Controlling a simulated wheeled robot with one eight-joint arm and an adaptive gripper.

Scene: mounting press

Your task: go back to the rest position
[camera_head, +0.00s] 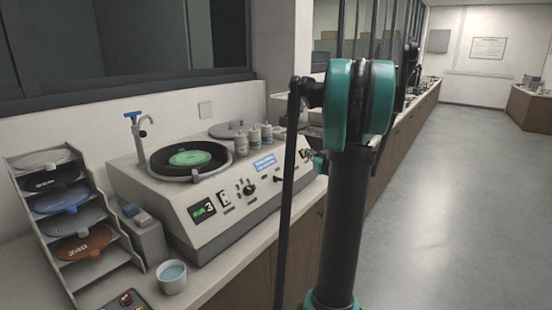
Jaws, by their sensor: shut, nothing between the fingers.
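My arm stands upright in the right middle of the head view, with teal and black joints. My gripper (305,154) shows only as a small dark shape just left of my arm's column, partly hidden by it. It is shut and empty, in front of the right end of the grey polishing machine (235,207). I cannot tell its exact distance from the machine. The machine carries a round basin with a green disc (190,158) and a tap (139,135) behind it.
A sloped rack (62,270) of coloured discs stands at left on the counter. A white cup (172,278) of bluish liquid stands at the counter's front. Several small bottles (254,138) stand on the machine. The grey floor (455,215) at right is clear.

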